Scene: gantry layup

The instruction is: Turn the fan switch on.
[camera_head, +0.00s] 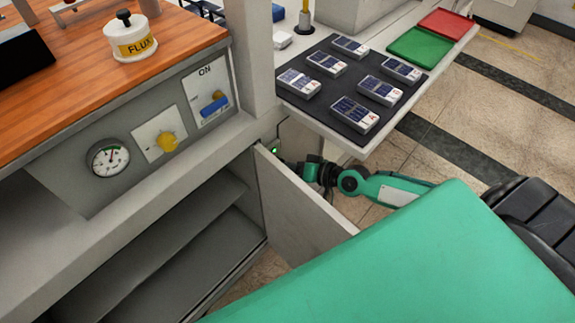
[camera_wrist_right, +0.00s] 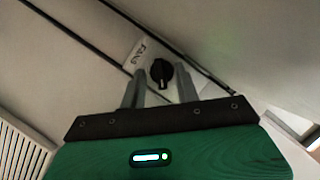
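The fan switch (camera_wrist_right: 161,72) is a black rotary knob on a pale surface in the right wrist view. Beside it is a white label (camera_wrist_right: 141,53) whose lettering seems to read FAN. My right gripper (camera_wrist_right: 160,88) is open, with one finger on each side of the knob. Whether the fingers touch it I cannot tell. In the head view my right arm reaches low beside the bench, behind a grey panel that stands out like an open door (camera_head: 297,203). The gripper's fingers and the fan switch are hidden there. My left gripper is not in view.
A front panel holds a gauge (camera_head: 108,158), a yellow knob (camera_head: 167,141) and a blue switch (camera_head: 213,106) marked ON. A dark mat (camera_head: 345,88) bears several small packs. Green (camera_head: 420,45) and red (camera_head: 446,22) trays lie beyond. Open shelves (camera_head: 150,255) are below.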

